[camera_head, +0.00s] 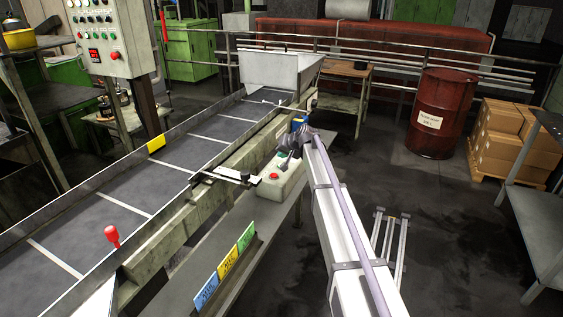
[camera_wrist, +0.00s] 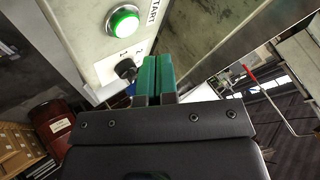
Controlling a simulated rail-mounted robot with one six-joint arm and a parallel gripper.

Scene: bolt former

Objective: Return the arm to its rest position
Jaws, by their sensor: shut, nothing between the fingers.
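My arm (camera_head: 345,225) reaches from the lower right up to a small pale control box (camera_head: 284,190) beside the conveyor. My gripper's green fingers (camera_wrist: 155,76) are pressed together with nothing between them in the wrist view. They are close to a black selector knob (camera_wrist: 126,68) marked 1 and 2; I cannot tell whether they touch it. A lit green START button (camera_wrist: 123,22) is above the knob. In the head view the gripper end is small and dark beside the box. A red button (camera_head: 273,176) shows on the box.
The conveyor (camera_head: 170,165) runs along the left, with a red mushroom button (camera_head: 112,235) at its near edge. Coloured cards (camera_head: 225,265) stand on the ledge. A red drum (camera_head: 438,115) and stacked cartons (camera_head: 510,135) are at the right. The floor between is mostly open.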

